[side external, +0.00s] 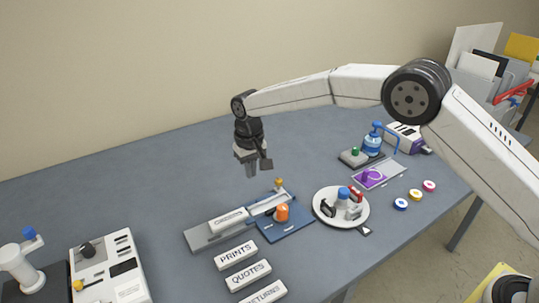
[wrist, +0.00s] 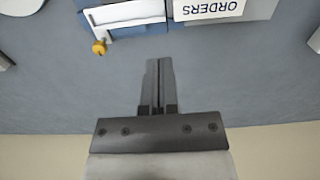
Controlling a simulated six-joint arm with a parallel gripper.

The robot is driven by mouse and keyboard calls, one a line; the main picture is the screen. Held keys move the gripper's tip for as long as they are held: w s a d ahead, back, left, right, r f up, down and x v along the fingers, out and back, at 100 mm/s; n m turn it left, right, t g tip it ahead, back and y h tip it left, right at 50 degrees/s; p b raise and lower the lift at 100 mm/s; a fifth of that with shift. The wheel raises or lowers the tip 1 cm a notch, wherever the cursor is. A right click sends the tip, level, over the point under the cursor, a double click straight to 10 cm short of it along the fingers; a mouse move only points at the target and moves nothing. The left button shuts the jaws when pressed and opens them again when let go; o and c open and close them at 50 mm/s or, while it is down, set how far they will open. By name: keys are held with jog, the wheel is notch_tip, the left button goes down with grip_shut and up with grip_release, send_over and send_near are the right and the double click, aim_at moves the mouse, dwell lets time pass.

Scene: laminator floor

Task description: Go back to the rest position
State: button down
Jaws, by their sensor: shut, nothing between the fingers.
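My gripper (side external: 251,170) hangs above the blue-grey table, pointing down, behind the grey tray and the blue board in the side external view. Its fingers are together and empty; in the wrist view the gripper (wrist: 159,62) shows its two fingers side by side with bare table beyond them. My arm reaches in from the right, raised well clear of the table.
A grey tray (side external: 200,239) with an ORDERS label (wrist: 210,8) and a blue board (side external: 291,228) with an orange knob lie below my gripper. A round white plate (side external: 325,216) holds small items. PRINTS (side external: 236,255) and QUOTES (side external: 248,276) blocks lie in front. The table's back is clear.

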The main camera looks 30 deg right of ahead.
jog(key=shift+d+r, duration=0.1)
dwell(0.3)
jog(key=s+d+r+t, duration=0.1)
jog(key=s+d+r, duration=0.2)
jog(key=s+d, duration=1.1)
jog(key=s, duration=0.6)
jog(key=s+d+f+t, duration=0.1)
jog(key=s+d, duration=0.3)
jog(key=s, duration=0.4)
jog(key=shift+s+f+t, duration=0.15)
jog(key=shift+s+t, duration=0.15)
jog(key=shift+s, duration=0.1)
jog(key=c, duration=1.3)
grip_release()
